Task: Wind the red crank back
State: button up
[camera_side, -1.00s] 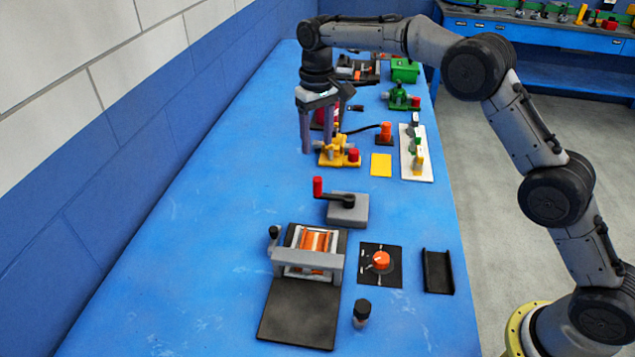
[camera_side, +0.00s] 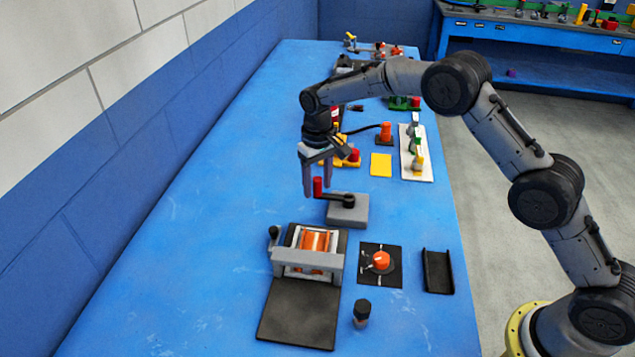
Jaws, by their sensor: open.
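The crank is a grey block (camera_side: 348,211) on the blue table with a dark arm (camera_side: 334,197) and an upright red handle (camera_side: 318,187) at the arm's left end. My gripper (camera_side: 318,192) is open and points down at the red handle. Its two fingers appear on either side of the handle's upper part, or just behind it. I cannot tell whether a finger touches it.
In front stands a grey roller press (camera_side: 310,262) with a black plate (camera_side: 298,315). Behind are a yellow square (camera_side: 381,164) and a white board (camera_side: 416,155). The table's left side is clear.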

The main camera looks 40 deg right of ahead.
jog(key=shift+c, duration=0.3)
grip_shut()
dwell(1.1)
